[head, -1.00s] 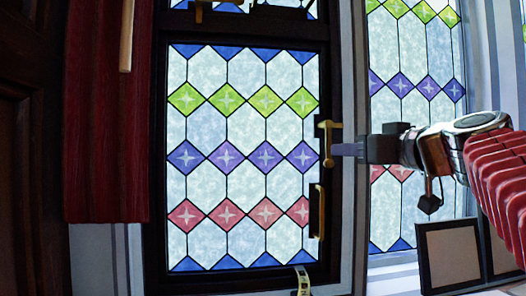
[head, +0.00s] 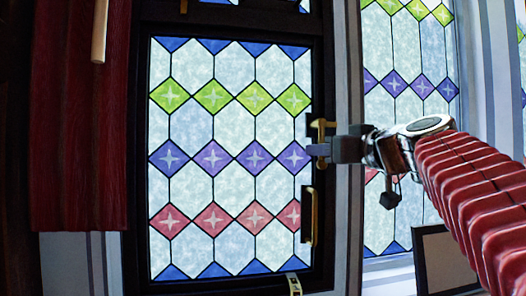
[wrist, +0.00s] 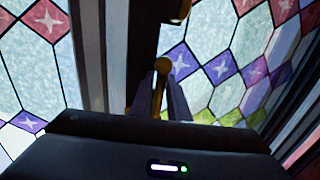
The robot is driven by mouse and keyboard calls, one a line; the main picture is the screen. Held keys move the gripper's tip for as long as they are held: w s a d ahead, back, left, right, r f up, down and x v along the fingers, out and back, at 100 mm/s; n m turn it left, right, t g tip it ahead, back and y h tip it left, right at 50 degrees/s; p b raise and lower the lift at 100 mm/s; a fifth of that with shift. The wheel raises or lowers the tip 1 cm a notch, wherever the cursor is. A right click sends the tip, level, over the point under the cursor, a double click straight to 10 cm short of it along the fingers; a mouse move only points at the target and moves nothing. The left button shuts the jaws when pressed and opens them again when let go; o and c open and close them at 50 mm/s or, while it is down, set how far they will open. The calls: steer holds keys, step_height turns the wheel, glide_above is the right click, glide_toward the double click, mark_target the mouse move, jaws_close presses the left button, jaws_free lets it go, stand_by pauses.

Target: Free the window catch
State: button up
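The window catch (head: 320,132) is a brass lever on a dark plate at the right edge of the dark window frame. It hangs roughly upright. My gripper (head: 320,150) reaches in from the right and covers part of the lever in the head view. In the wrist view the brass lever (wrist: 162,66) shows between the two fingers of my gripper (wrist: 161,95), which stand one on each side of it. The fingers are apart and very close to the brass. Whether they press on it I cannot tell.
A second brass handle (head: 314,215) sits lower on the same frame. The leaded pane (head: 230,130) fills the window. A dark red curtain (head: 80,120) hangs at left, and a dark picture frame (head: 445,260) stands at lower right.

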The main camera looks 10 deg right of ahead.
jaws_close()
steer(key=shift+d, duration=0.1)
